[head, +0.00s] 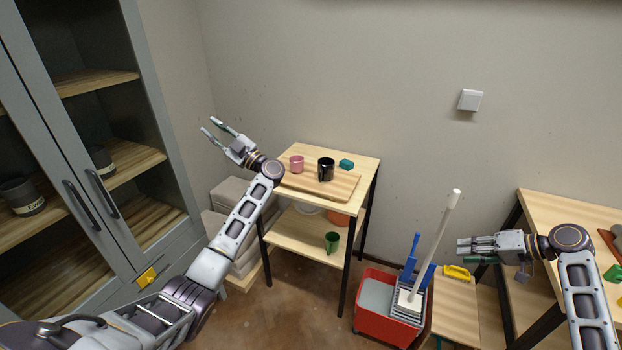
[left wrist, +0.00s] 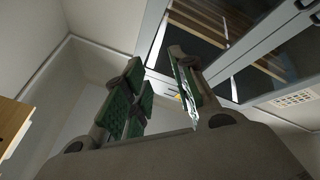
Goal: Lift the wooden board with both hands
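The wooden board (head: 338,186) lies flat on the top of a small wooden shelf table. A pink mug (head: 296,164), a black mug (head: 326,169) and a small teal block (head: 346,164) are on or beside it; the block's exact support is hard to tell. My left gripper (head: 212,131) is open and empty, raised to the left of the table and pointing away from the board. Its fingers also show apart in the left wrist view (left wrist: 160,90).
The shelf table (head: 367,165) has a lower shelf with a green cup (head: 332,242). A red mop bucket (head: 385,318) with an upright handle stands between this table and my right gripper. A second table (head: 560,208) is at right, a grey cabinet (head: 130,150) at left.

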